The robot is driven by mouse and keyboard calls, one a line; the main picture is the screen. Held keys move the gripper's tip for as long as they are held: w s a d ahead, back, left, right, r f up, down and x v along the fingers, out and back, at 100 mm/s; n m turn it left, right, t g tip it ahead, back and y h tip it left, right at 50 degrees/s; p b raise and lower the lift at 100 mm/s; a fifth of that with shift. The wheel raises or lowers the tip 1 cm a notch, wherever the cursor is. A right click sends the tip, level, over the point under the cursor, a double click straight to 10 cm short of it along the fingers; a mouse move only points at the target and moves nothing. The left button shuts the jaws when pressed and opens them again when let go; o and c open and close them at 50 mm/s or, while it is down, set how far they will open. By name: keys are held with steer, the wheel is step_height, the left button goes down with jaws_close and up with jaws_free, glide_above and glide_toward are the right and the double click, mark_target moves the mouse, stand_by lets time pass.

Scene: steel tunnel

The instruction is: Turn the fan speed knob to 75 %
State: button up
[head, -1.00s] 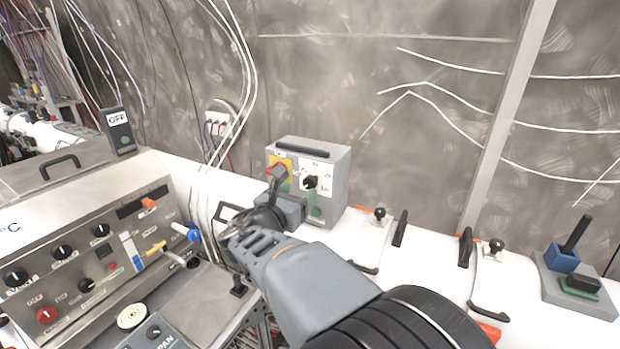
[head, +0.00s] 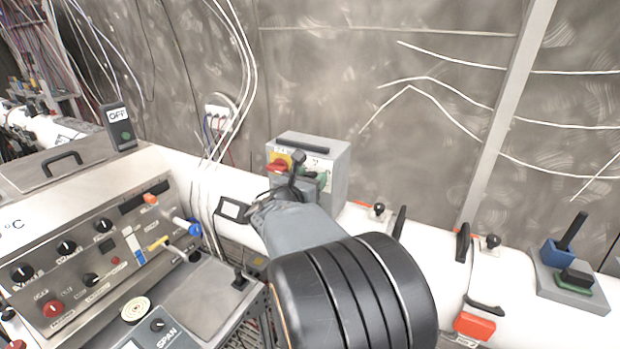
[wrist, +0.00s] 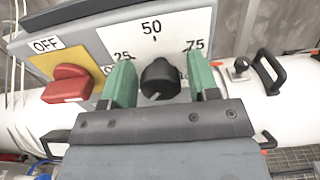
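The fan speed knob (wrist: 160,78) is black and round, on a white dial plate (wrist: 178,22) marked 25, 50 and 75. The plate is on a grey box (head: 338,168) against the tunnel wall. My gripper (wrist: 162,76) has two green fingers, one on each side of the knob, with visible gaps between fingers and knob. It is open. A small pale mark shows low on the knob; I cannot tell for certain where it points. In the head view my gripper (head: 306,178) covers the knob and most of the dial.
A red switch (wrist: 68,84) on a yellow plate marked OFF sits left of the dial; it also shows in the head view (head: 279,163). Black handles (head: 463,244) stand on the white pipe to the right. A steel control console (head: 95,240) fills the left.

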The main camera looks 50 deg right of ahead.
steer(key=c, duration=0.7)
steer(key=shift+f, duration=0.1)
steer(key=shift+f+b, duration=0.1)
steer(key=shift+b, duration=0.45)
